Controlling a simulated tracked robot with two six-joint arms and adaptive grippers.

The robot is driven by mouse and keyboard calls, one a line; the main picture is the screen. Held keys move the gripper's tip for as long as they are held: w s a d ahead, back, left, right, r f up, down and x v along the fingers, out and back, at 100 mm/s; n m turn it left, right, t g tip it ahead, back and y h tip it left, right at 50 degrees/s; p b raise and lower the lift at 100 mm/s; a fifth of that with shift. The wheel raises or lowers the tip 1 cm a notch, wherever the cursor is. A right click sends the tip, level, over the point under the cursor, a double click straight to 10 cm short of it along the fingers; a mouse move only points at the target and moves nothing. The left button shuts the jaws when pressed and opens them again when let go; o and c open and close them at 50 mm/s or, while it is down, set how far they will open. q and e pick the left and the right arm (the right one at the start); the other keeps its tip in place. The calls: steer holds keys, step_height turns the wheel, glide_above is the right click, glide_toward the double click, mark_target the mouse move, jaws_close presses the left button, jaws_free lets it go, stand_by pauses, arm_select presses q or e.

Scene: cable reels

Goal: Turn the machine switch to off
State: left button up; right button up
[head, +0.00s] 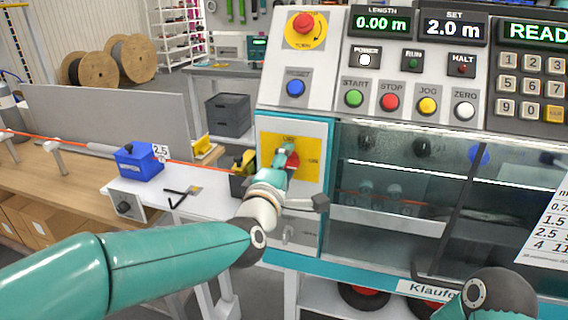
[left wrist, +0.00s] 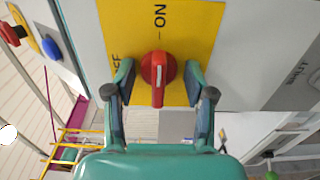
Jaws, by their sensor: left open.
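The machine switch is a red knob (left wrist: 157,72) on a yellow plate (left wrist: 205,25) on the machine front. Its grip bar points down in the left wrist view, with the ON label above it and an OFF label, partly hidden, to the left. In the head view the knob (head: 294,160) shows partly behind my gripper, on the yellow plate (head: 313,140). My left gripper (head: 285,158) is open in front of it. In the left wrist view its two fingers (left wrist: 158,85) stand either side of the knob, with gaps.
Above the switch are a red emergency stop (head: 303,25) and a blue button (head: 295,88). A row of coloured buttons (head: 390,102) is to the right. A clear cover (head: 440,160) lies right of the plate. A bench (head: 60,185) with a blue device (head: 138,162) stands left.

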arm_select(q)
steer(key=c, duration=0.7)
steer(key=shift+o, duration=0.2)
steer(key=shift+f+n+b, duration=0.2)
steer(key=shift+n+b, duration=0.4)
steer(key=shift+b, duration=0.35)
steer(key=shift+d+f+n+b, duration=0.1)
steer(key=shift+n+b, duration=2.5)
steer(key=shift+b, duration=0.15)
steer(key=shift+n+b, duration=1.65)
steer(key=shift+n, duration=0.45)
steer(key=n+b, duration=0.3)
steer(key=n, duration=0.3)
steer(key=o, duration=0.8)
steer(key=shift+r, duration=0.2)
steer(key=shift+r, duration=0.1)
